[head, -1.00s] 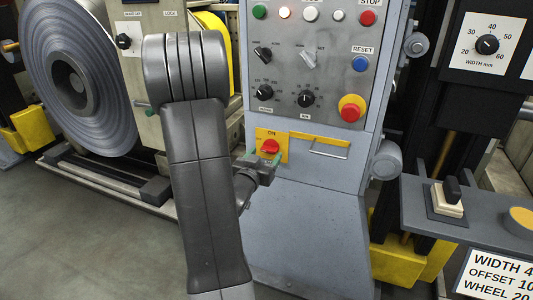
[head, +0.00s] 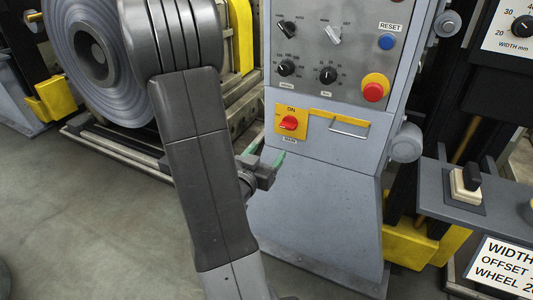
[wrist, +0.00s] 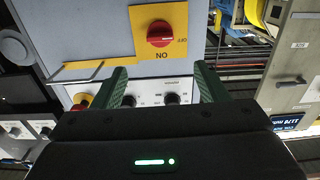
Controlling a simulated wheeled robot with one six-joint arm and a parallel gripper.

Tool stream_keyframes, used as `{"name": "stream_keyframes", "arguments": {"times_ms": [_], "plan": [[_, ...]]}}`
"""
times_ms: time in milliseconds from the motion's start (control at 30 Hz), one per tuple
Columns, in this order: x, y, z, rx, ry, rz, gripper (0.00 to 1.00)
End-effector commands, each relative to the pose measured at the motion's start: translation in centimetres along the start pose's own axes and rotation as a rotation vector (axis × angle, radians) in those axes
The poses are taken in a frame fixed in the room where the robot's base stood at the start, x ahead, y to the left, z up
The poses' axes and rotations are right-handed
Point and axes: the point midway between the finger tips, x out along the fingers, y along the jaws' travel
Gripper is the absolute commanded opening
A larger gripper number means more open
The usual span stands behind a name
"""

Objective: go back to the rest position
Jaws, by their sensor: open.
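My gripper (head: 272,163) is open and empty in the head view, with green finger pads, in front of the grey control cabinet (head: 318,215). It is below and left of the red rotary switch (head: 289,123) on its yellow ON plate (head: 283,133), apart from it in the picture. In the wrist view the two green fingers of my gripper (wrist: 163,88) stand wide apart with nothing between them. The red switch (wrist: 160,34) shows upside down beyond them.
The cabinet panel carries knobs, a blue RESET button (head: 387,42) and a red emergency button (head: 374,88). A steel coil (head: 97,55) stands at the left. Bare floor (head: 85,220) lies at front left.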

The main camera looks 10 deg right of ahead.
Motion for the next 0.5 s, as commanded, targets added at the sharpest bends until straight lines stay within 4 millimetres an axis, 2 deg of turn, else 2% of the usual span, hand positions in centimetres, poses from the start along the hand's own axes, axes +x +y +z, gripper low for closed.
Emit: {"name": "stream_keyframes", "arguments": {"times_ms": [267, 500], "plan": [[1.1, 0.0, 0.0, 0.001, 0.001, 0.002, 0.67], [4.8, 0.1, 0.0, 0.003, 0.002, 0.006, 0.67]]}}
